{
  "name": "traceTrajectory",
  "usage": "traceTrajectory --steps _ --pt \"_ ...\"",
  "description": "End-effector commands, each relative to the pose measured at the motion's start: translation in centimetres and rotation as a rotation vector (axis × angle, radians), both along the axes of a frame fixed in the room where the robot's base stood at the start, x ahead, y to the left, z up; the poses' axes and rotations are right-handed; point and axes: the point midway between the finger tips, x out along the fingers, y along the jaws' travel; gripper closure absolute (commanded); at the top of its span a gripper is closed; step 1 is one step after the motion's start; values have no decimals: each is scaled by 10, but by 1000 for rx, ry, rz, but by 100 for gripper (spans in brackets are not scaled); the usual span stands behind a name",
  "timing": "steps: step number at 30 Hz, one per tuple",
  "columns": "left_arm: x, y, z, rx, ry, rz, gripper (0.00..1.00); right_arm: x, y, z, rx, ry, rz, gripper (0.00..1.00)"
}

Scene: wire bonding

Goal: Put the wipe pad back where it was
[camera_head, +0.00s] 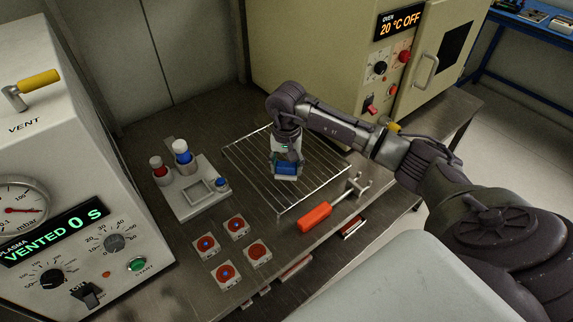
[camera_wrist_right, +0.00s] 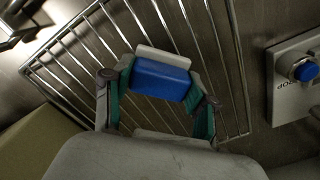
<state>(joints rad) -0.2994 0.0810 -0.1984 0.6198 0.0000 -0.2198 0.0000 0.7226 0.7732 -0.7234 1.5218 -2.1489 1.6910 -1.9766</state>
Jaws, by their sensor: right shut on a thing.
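The wipe pad, a blue block with a white layer (camera_head: 286,169), is between the fingers of my right gripper (camera_head: 287,160) over the wire rack. In the right wrist view the fingers of my right gripper (camera_wrist_right: 160,100) are closed on the two ends of the blue and white pad (camera_wrist_right: 160,79). I cannot tell whether the pad touches the rack. A pale station (camera_head: 190,209) left of the rack has a square frame (camera_head: 201,191), a red-topped bottle (camera_head: 159,170), a blue-topped bottle (camera_head: 183,153) and a small blue part (camera_head: 222,183). My left gripper is not in view.
The wire rack (camera_head: 240,163) lies on the metal bench. Several pale squares with red discs (camera_head: 228,272) lie in front of the station. An orange-handled tool (camera_head: 315,216) lies at the rack's front right. The plasma machine (camera_head: 50,150) stands left, the oven (camera_head: 310,50) behind.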

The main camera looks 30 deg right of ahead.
Motion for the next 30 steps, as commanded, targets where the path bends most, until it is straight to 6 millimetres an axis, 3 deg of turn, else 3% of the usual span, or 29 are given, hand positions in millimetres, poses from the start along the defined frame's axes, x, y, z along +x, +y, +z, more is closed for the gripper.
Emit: traceTrajectory --steps 2,3,7,20,23,30 --pt "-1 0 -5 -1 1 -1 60 0 0 -4 -1 -1 0 70" --pt "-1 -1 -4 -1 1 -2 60 0 0 -3 -1 -1 0 39" --pt "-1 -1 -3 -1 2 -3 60 0 0 -2 0 0 0 18" --pt "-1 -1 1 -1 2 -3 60 0 0 4 0 -1 1 18" --pt "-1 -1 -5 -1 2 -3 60 1 -1 18 -1 -4 1 18" --pt "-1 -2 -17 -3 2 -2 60 1 -1 71 -1 -6 0 18"
